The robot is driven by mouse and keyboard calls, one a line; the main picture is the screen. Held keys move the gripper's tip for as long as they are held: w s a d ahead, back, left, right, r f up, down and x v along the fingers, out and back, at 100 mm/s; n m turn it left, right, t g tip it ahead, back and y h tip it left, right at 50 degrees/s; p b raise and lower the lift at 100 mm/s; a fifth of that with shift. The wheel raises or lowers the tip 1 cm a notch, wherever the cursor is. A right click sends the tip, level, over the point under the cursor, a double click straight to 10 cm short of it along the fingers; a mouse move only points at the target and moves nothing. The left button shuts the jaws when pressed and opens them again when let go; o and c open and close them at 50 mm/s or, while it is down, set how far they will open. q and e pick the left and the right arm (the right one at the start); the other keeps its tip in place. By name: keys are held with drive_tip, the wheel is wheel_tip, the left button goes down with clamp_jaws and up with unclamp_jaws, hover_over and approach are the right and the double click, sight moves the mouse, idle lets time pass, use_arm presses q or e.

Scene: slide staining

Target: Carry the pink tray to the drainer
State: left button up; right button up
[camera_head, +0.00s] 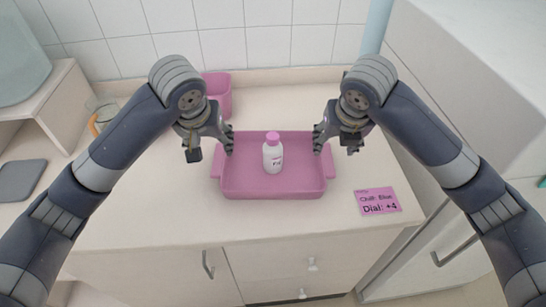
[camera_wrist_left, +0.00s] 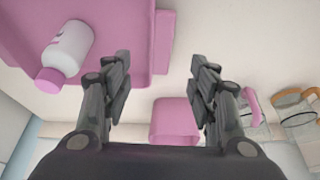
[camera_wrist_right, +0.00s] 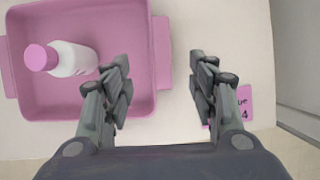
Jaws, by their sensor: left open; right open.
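The pink tray (camera_head: 250,190) sits flat on the counter, a handle tab at each short end. A white bottle with a pink cap (camera_head: 273,155) stands in it. My left gripper (camera_head: 211,150) is open above the tray's left end; in the left wrist view the left handle (camera_wrist_left: 163,45) shows between its fingers. My right gripper (camera_head: 335,146) is open above the right end; in the right wrist view the right handle (camera_wrist_right: 161,50) shows between its fingers. Neither gripper visibly holds the tray. I cannot identify a drainer in these views.
A pink container (camera_head: 218,92) stands behind the tray, near the tiled wall. A glass vessel with an orange handle (camera_head: 100,118) and a grey flat panel (camera_head: 22,180) are at left. A tall white cabinet (camera_head: 470,70) bounds the right.

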sight(327, 158)
use_arm(q)
drive_tip(key=shift+s+r, duration=0.2)
drive_tip(key=shift+s, duration=0.45)
drive_tip(key=x, duration=1.1)
drive_tip(key=shift+w+f, duration=0.1)
drive_tip(key=shift+w, duration=0.4)
use_arm(e)
drive_tip(key=x, duration=1)
drive_tip(key=shift+f, duration=0.35)
use_arm(q)
drive_tip(key=shift+s, duration=0.1)
drive_tip(key=shift+c, duration=0.4)
use_arm(e)
drive_tip(key=shift+r, duration=0.1)
drive_tip(key=shift+c, duration=0.4)
use_arm(q)
clamp_jaws()
use_arm(e)
clamp_jaws()
